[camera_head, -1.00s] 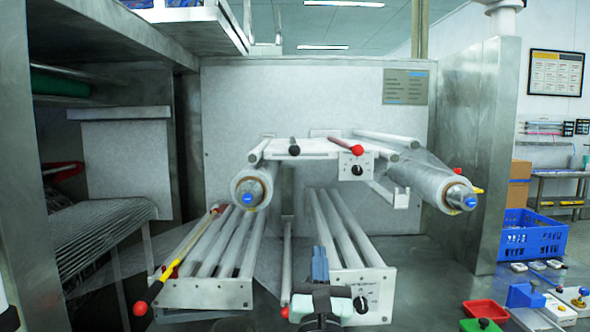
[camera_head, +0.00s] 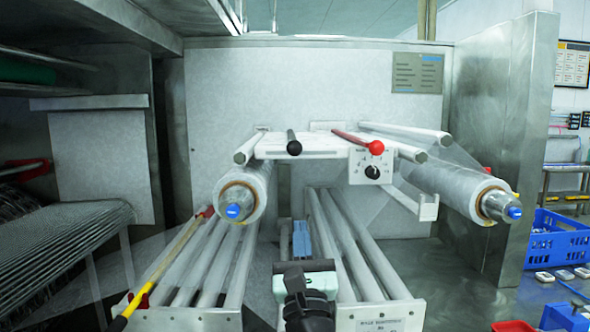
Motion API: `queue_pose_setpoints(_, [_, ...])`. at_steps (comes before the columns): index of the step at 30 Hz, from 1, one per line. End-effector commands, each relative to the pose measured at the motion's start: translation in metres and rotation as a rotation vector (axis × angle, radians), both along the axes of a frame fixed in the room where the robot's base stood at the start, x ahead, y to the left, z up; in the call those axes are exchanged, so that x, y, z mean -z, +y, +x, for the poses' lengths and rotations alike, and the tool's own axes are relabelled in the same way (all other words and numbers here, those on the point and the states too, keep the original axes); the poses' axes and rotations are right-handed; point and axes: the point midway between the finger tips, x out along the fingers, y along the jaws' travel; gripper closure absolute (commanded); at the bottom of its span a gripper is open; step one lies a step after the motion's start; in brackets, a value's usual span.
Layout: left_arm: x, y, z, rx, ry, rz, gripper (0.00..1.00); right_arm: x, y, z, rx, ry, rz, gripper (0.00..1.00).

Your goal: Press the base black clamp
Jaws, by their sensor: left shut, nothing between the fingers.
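The black clamp that shows is a short lever with a rounded black end (camera_head: 294,147), on the front of the upper white roller frame (camera_head: 318,150). Beside it, to the right, is a lever with a red ball (camera_head: 376,147). My left gripper (camera_head: 301,228) rises from the bottom middle, below the black clamp in the picture and apart from it. Its blue-grey fingers are shut and empty, pointing away from me over the lower rollers. I cannot see a black clamp on the lower frame; my arm covers part of that area. My right gripper is not in view.
Two film rolls (camera_head: 244,194) (camera_head: 460,190) with blue-capped ends flank the upper frame. A dial plate (camera_head: 371,168) sits under the red ball. A yellow-and-black bar (camera_head: 160,264) slants at lower left. A blue crate (camera_head: 555,243) stands at right.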

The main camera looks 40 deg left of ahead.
Motion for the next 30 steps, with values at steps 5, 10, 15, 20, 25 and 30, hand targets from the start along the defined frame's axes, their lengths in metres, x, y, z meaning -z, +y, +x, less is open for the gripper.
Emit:
queue_pose_setpoints(5, [0.0, 0.0, 0.0, 0.001, -0.001, 0.0, 1.0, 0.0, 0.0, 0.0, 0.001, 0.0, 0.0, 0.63])
queue_pose_setpoints(10, [0.0, 0.0, 0.0, 0.001, -0.001, 0.0, 1.0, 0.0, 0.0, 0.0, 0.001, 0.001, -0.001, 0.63])
queue_pose_setpoints(15, [-0.003, 0.003, 0.003, -0.001, 0.0, 0.0, 1.0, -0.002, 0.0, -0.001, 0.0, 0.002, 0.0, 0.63])
queue_pose_setpoints(20, [-0.017, 0.015, 0.016, -0.002, -0.001, 0.0, 1.0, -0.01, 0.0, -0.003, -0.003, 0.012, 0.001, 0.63])
queue_pose_setpoints(25, [-0.038, 0.036, 0.039, -0.003, -0.002, -0.001, 1.0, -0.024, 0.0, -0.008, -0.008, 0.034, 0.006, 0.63])
queue_pose_setpoints(30, [-0.058, 0.055, 0.061, -0.003, -0.001, 0.0, 1.0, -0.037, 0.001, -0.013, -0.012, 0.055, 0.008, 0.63])
